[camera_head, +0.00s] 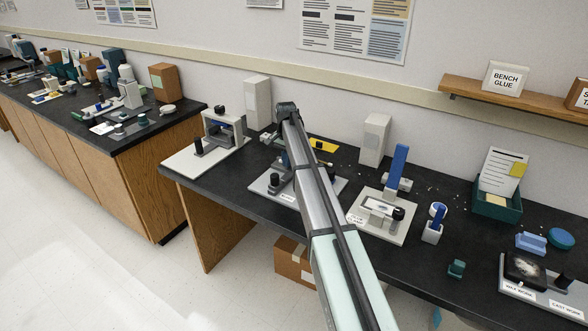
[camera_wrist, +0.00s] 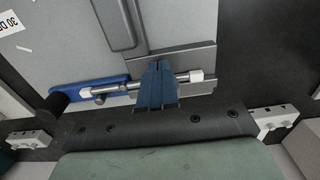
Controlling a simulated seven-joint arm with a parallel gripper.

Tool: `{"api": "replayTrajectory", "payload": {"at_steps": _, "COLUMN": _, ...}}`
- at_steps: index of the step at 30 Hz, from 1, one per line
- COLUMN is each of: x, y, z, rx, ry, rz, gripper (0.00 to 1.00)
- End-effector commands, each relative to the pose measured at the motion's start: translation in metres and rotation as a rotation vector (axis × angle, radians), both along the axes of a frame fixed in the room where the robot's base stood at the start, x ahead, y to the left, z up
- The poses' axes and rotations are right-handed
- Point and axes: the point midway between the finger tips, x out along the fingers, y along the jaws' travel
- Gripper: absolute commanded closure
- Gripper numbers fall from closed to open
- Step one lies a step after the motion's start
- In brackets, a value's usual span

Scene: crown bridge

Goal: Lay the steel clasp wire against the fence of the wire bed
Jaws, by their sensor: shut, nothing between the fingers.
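In the wrist view my gripper (camera_wrist: 157,70) has its blue fingers together, with nothing held between them. A thin steel wire (camera_wrist: 127,86) with pale ends lies crosswise behind the fingers, which hide its middle. The grey fence bar (camera_wrist: 190,57) runs along the upper side of the wire, at nearly the same slant. I cannot tell whether wire and fence touch. The bed's light grey plate (camera_wrist: 70,50) spreads to the upper left. In the head view the labelled grey bed plate (camera_head: 328,184) is partly hidden by my arm, and my gripper is not visible.
A blue handle-like piece (camera_wrist: 70,95) lies beside the wire's left end. In the head view a pale fixture with a blue upright (camera_head: 399,160) stands right of the bed, and a framed fixture (camera_head: 222,130) stands left. A white box (camera_head: 375,138) stands behind.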

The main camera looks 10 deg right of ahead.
Motion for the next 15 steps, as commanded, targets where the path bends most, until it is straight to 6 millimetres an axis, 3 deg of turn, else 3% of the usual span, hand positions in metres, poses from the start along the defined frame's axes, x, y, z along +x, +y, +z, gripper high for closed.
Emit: {"api": "replayTrajectory", "payload": {"at_steps": 15, "x": -0.011, "y": 0.01, "z": 0.0, "rx": 0.0, "ry": 0.0, "rz": 0.0, "gripper": 1.0}}
